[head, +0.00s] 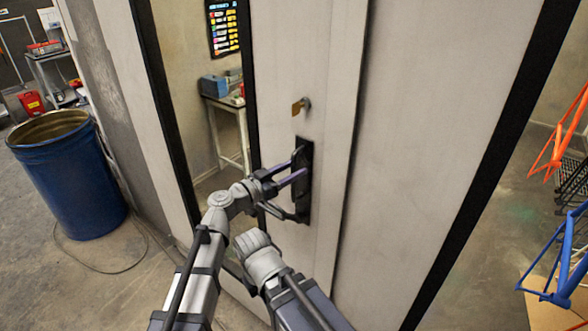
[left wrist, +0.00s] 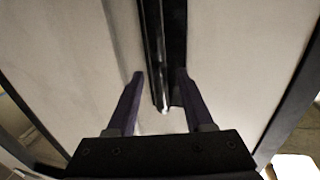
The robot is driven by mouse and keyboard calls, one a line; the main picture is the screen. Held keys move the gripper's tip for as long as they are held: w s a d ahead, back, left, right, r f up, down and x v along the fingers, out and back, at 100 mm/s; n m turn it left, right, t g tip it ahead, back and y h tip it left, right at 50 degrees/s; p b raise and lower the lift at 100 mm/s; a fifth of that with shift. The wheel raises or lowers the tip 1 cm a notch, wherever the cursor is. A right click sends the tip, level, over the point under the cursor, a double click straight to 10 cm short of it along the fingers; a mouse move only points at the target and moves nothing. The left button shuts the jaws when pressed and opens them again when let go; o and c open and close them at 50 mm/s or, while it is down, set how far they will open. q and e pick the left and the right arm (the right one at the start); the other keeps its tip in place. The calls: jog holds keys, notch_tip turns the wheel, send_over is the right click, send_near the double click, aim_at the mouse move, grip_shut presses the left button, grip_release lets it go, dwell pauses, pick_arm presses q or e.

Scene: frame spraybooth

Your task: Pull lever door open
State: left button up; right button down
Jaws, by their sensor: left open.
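The pale grey door (head: 285,60) stands in front of me and looks shut against the neighbouring panel. Its black handle plate (head: 305,160) is upright below a brass-coloured key lock (head: 300,107). A dark lever-like piece (head: 285,213) shows low at the plate, partly mixed with my gripper. My left gripper (head: 296,170) is open, its two purple fingers reaching to the plate. In the left wrist view, the fingers (left wrist: 157,80) stand on either side of a dark upright strip (left wrist: 152,40); contact cannot be told. My right gripper does not show.
A blue drum (head: 65,180) stands on the floor at the left. An orange frame (head: 560,140) and a blue frame (head: 555,260) are at the right. The floor between drum and door is mostly clear.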

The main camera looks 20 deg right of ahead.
pick_arm(q)
jog(key=shift+w+d, duration=0.2)
jog(key=shift+d, duration=0.15)
grip_shut()
dwell(1.3)
